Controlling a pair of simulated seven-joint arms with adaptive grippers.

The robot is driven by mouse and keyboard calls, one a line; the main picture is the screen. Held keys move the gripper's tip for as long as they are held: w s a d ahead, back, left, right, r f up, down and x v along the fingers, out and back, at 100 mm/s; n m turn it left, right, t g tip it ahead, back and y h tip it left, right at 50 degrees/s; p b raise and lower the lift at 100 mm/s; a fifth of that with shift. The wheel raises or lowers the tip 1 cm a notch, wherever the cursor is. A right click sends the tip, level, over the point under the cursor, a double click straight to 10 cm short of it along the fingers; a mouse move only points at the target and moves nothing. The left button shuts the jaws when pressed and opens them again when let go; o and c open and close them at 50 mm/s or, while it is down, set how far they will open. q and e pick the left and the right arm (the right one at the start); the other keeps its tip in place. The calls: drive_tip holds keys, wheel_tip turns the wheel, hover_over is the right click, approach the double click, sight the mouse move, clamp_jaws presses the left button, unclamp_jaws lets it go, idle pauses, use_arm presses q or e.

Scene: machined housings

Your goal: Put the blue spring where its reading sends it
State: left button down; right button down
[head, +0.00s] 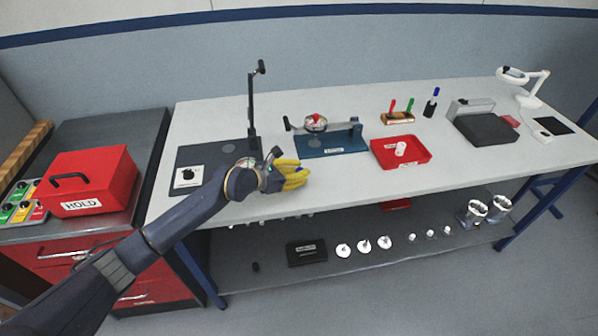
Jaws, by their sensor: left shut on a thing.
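My left gripper (291,176), with yellow fingers, is over the front part of the bench between the grey stand plate and the blue fixture. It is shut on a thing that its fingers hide. I cannot make out a blue spring anywhere in the head view. A dark plate (212,158) with a tall stand and a white dial box (188,177) is to the left of the gripper. A blue fixture (330,143) with a round metal part (316,122) is behind it. My right gripper is not in view.
A red tray (421,158) holds a white cylinder (400,148). A red HOLD box (92,184) and coloured label panel (21,205) stand on the left cabinet. A dark flat device (486,129) is at right. The lower shelf (330,262) bears several metal parts. The front right benchtop is clear.

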use_arm(q)
drive_tip(key=shift+f, duration=0.15)
drive_tip(key=c, duration=1.2)
unclamp_jaws()
drive_tip(key=v, duration=1.2)
drive_tip(key=shift+r, duration=0.25)
